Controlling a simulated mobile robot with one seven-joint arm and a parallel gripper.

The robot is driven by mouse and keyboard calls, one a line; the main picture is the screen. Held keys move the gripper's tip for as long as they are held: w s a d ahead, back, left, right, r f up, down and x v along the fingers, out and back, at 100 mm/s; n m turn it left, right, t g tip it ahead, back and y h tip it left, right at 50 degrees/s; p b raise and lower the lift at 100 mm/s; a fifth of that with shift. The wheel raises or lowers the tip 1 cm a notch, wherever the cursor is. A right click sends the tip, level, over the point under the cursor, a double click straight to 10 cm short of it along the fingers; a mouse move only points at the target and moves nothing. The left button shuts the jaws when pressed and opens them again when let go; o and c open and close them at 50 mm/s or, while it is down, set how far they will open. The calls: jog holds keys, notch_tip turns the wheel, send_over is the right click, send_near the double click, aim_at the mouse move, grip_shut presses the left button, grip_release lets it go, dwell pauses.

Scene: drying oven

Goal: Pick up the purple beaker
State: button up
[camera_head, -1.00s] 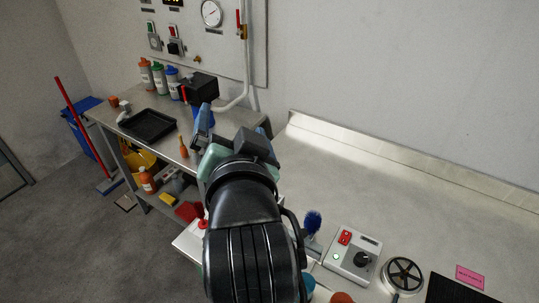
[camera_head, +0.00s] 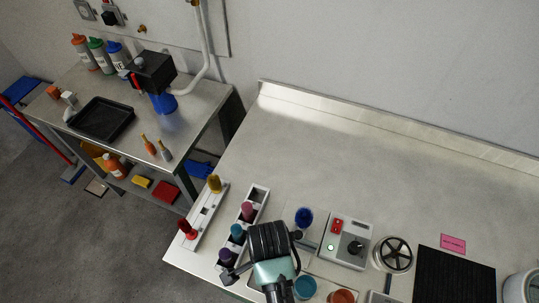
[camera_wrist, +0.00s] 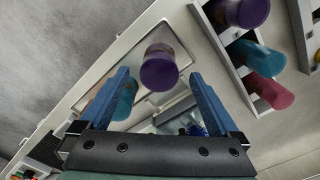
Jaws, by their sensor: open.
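In the wrist view a purple beaker (camera_wrist: 160,72) stands on a shiny tray (camera_wrist: 112,66), in line with the gap between the fingers of my open gripper (camera_wrist: 159,78). The fingers do not visibly grip it. In the head view my gripper (camera_head: 275,278) is at the bottom of the picture, over the front of the bench, and that beaker is hidden or out of frame. A teal beaker (camera_wrist: 126,100) shows partly behind the left finger in the wrist view. Another purple piece (camera_head: 226,257) stands in a white rack, also in the wrist view (camera_wrist: 240,12).
The white rack (camera_head: 262,192) also holds teal (camera_head: 237,232) and pink (camera_head: 247,210) pieces. Teal (camera_head: 305,287) and orange (camera_head: 342,297) beakers stand right of my gripper. A control box (camera_head: 345,243) and round fixture (camera_head: 394,254) stand beyond. The back of the bench is clear.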

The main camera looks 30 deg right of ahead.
jog(key=shift+f+p, duration=0.5)
jog(key=shift+f, duration=2.3)
jog(key=c, duration=1.4)
